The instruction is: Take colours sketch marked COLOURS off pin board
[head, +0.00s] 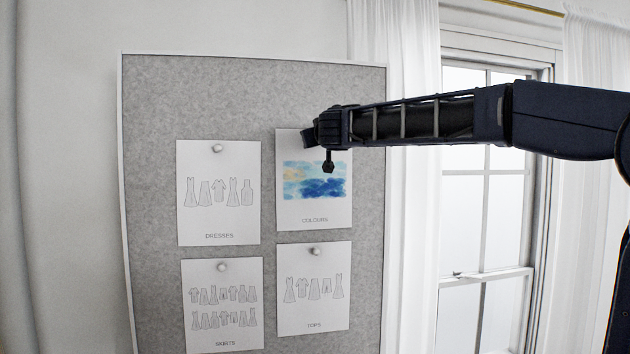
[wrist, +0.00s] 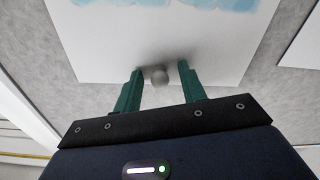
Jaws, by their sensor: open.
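The colours sketch (head: 314,195), a white sheet with a blue and yellow watercolour patch and the word COLOURS, hangs at the upper right of the grey pin board (head: 250,105). My gripper (head: 318,145) is in front of the sheet's top edge and hides its pin in the head view. In the wrist view the sheet (wrist: 115,50) lies beyond the fingers, with a round grey pin (wrist: 159,75) near its edge. My gripper (wrist: 158,88) is open there, one green finger on each side of the pin. I cannot tell whether the fingers touch the pin.
The DRESSES sheet (head: 218,215) hangs to the left, the SKIRTS sheet (head: 222,310) at lower left and the TOPS sheet (head: 314,300) just below, each with a round pin. A white curtain (head: 400,210) and a window (head: 490,190) are to the right of the board.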

